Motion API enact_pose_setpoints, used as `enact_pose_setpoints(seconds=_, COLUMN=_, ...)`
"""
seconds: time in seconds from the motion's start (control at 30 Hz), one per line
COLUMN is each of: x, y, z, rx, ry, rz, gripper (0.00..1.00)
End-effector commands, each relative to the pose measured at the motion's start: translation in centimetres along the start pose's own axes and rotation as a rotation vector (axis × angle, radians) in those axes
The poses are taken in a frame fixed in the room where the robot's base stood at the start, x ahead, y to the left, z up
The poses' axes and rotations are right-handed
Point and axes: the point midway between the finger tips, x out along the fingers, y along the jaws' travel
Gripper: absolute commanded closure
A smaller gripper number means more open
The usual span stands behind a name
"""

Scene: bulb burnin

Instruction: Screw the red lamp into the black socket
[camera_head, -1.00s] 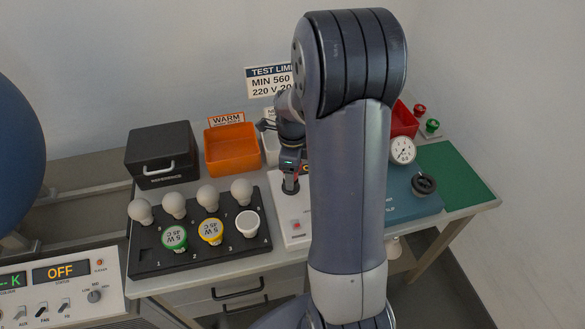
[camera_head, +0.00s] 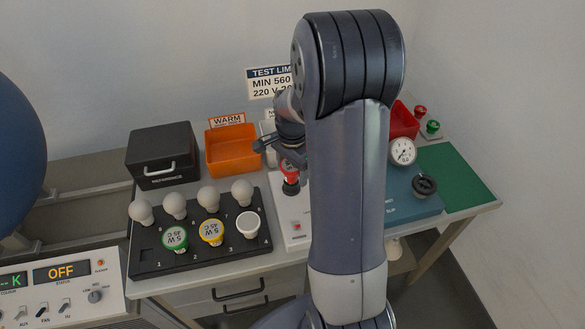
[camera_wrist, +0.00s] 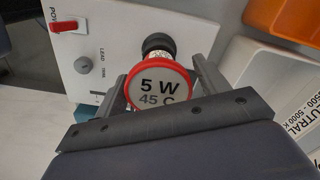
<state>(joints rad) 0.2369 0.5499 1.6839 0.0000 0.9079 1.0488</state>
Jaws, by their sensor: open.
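The red lamp (camera_head: 288,168) has a red rim and a pale face marked "5 W 45 C" in the wrist view (camera_wrist: 160,88). It stands on the black socket (camera_head: 290,188), roughly upright. The socket shows behind it in the wrist view (camera_wrist: 158,43). How deep the lamp's base sits in the socket is hidden. My gripper (camera_head: 276,146) is just above the lamp in the head view, partly hidden by my arm. In the wrist view my gripper's fingers (camera_wrist: 160,70) are open, one on each side of the lamp, with gaps between.
The white tester box (camera_head: 296,228) carries the socket and a red switch (camera_wrist: 68,25). A black rack (camera_head: 150,262) with several lamps is at left. An orange bin (camera_head: 232,150) and black case (camera_head: 163,152) stand behind. A teal device (camera_head: 408,203) with a gauge stands at right.

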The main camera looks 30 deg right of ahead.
Motion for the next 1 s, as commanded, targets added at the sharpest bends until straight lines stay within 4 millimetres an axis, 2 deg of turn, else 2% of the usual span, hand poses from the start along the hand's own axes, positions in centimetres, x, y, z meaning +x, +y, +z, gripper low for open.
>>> enact_pose_setpoints(seconds=0.8, x=0.0, y=-0.47, z=-0.01, rx=-0.919, ry=0.0, rz=0.0, gripper=0.3)
enact_pose_setpoints(seconds=1.0, x=0.01, y=-0.54, z=-0.01, rx=-1.07, ry=0.0, rz=0.0, gripper=0.3)
